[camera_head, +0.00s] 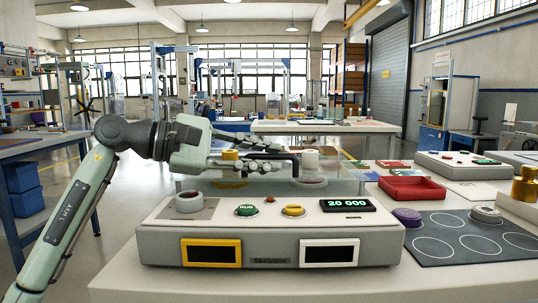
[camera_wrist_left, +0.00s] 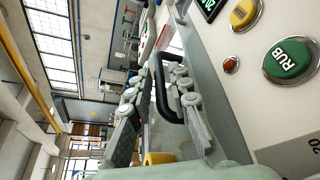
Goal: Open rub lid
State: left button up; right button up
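The rub machine is a white console (camera_head: 270,235) on the front table, with a green RUB button (camera_head: 246,210) and a display (camera_head: 347,205) reading 20 000. Its clear lid (camera_head: 345,185) stands behind the console and looks closed. A black handle (camera_wrist_left: 160,95) on the lid shows in the left wrist view. My left gripper (camera_head: 280,157) reaches in from the left above the lid. In the left wrist view its fingers (camera_wrist_left: 160,100) are apart, with the handle between them; I cannot tell whether they touch it. My right gripper is not in view.
A red tray (camera_head: 411,189), a dark mat (camera_head: 470,240) with circles, a purple disc (camera_head: 407,217) and brass weights (camera_head: 525,184) lie to the right. A yellow button (camera_head: 293,210) is beside RUB.

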pick_arm(q)
jog(key=shift+w+d+f, duration=0.1)
jog(key=shift+w+d, duration=0.1)
jog(key=shift+d, duration=0.25)
jog(key=shift+c, duration=0.5)
grip_shut()
